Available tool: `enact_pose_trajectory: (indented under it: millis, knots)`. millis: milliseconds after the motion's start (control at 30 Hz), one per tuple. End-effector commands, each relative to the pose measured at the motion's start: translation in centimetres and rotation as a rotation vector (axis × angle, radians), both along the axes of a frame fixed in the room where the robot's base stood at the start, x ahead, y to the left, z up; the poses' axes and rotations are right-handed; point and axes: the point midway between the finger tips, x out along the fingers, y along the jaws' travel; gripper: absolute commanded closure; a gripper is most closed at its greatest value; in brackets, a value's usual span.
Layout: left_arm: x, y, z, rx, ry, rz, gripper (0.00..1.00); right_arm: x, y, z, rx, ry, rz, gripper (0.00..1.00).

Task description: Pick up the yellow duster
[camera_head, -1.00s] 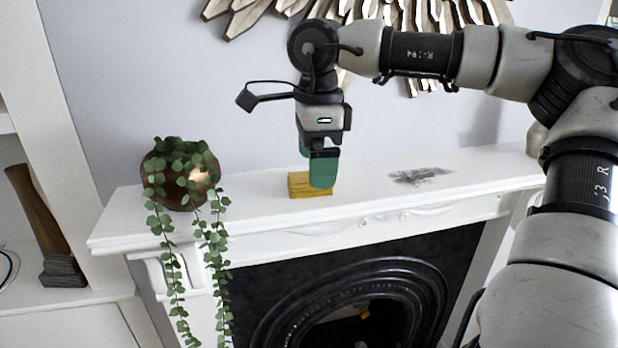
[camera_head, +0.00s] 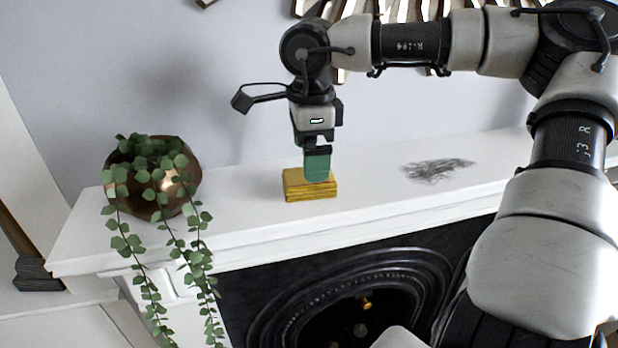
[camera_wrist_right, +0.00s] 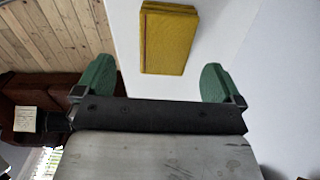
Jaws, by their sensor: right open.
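The yellow duster (camera_head: 309,191) is a small block lying on the white mantel shelf (camera_head: 243,209). In the right wrist view the duster (camera_wrist_right: 168,38) lies ahead of the two green fingertips, between their lines and apart from both. My right gripper (camera_head: 317,165) points down at the duster, and its near green finger covers part of the duster's top in the head view. In the right wrist view the right gripper (camera_wrist_right: 156,79) is open with nothing between its fingers. My left gripper is not in view.
A copper pot with a trailing plant (camera_head: 150,190) stands at the shelf's left end. A dark smudge (camera_head: 437,170) marks the shelf to the right of the duster. A wooden wall ornament (camera_head: 400,10) hangs above. The shelf between pot and duster is clear.

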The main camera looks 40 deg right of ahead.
Motion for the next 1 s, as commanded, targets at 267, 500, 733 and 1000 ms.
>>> enact_pose_trajectory:
  millis: [267,500,733,1000]
  knots:
    - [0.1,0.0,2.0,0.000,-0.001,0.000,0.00,0.1,0.0,-2.6,0.003,0.006,0.000,0.02]
    - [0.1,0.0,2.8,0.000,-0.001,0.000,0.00,0.2,0.0,-5.4,0.001,0.002,-0.001,0.02]
    - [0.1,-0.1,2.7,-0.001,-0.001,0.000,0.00,0.2,0.0,-5.6,0.001,-0.001,-0.001,0.02]
    - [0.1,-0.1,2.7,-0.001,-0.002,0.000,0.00,0.3,0.0,-5.6,0.001,-0.001,-0.001,0.42]
